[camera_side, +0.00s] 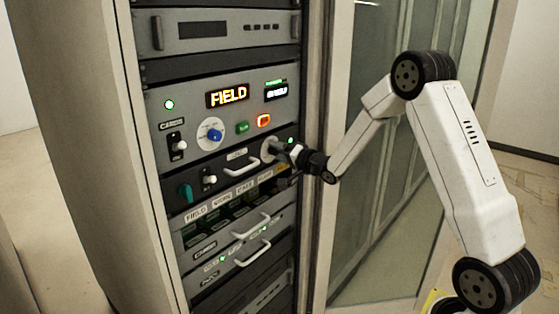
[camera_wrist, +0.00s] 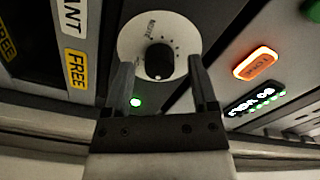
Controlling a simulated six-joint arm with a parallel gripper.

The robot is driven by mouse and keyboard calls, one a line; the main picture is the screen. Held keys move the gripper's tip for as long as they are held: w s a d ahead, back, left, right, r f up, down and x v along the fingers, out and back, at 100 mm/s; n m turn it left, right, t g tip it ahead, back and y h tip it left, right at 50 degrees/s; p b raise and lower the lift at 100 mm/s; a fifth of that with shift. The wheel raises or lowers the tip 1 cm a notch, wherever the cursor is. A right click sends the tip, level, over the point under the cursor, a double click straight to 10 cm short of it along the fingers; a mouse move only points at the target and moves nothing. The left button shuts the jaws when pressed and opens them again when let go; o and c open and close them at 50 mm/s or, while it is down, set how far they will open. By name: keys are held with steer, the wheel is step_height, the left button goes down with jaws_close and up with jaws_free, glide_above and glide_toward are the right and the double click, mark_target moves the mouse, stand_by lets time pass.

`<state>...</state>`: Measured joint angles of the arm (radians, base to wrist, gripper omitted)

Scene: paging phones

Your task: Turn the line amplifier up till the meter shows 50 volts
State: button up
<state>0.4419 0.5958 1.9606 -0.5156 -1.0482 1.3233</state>
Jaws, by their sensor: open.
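A black round knob (camera_wrist: 159,61) sits on a white dial plate (camera_wrist: 135,35) with dots around it. My gripper (camera_wrist: 160,72) is open, with one finger on each side of the knob and a gap to it on both sides. In the side view my gripper (camera_side: 289,154) is at the rack's right edge, in front of the pale dial plate (camera_side: 267,148), and hides the knob. A small lit meter display (camera_wrist: 255,102) shows white text ending in volts; its first digit is unclear, 5 or 6. It also shows in the side view (camera_side: 277,92), too small to read.
An orange-lit button (camera_side: 264,121), a green button (camera_side: 242,127) and a blue knob (camera_side: 215,134) are on the panel above. A white handle (camera_side: 245,162) juts out left of my gripper, with more handles (camera_side: 252,254) below. A glass door (camera_side: 375,190) stands open at right.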

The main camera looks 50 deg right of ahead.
steer(key=s, duration=0.7)
steer(key=shift+s, duration=0.4)
stand_by(0.3)
steer(key=s+a+f+n+g, duration=0.5)
steer(key=s+a+n+g, duration=0.1)
steer(key=s+a, duration=0.3)
steer(key=s+a+f+n+g, duration=0.5)
steer(key=s+a+n+g, duration=0.1)
steer(key=s+a+g, duration=0.2)
steer(key=shift+s+a+f+g, duration=0.15)
steer(key=shift+s+a+g, duration=0.25)
steer(key=shift+s+g, duration=0.55)
steer(key=shift+s+t, duration=0.15)
steer(key=shift+t, duration=0.1)
stand_by(0.7)
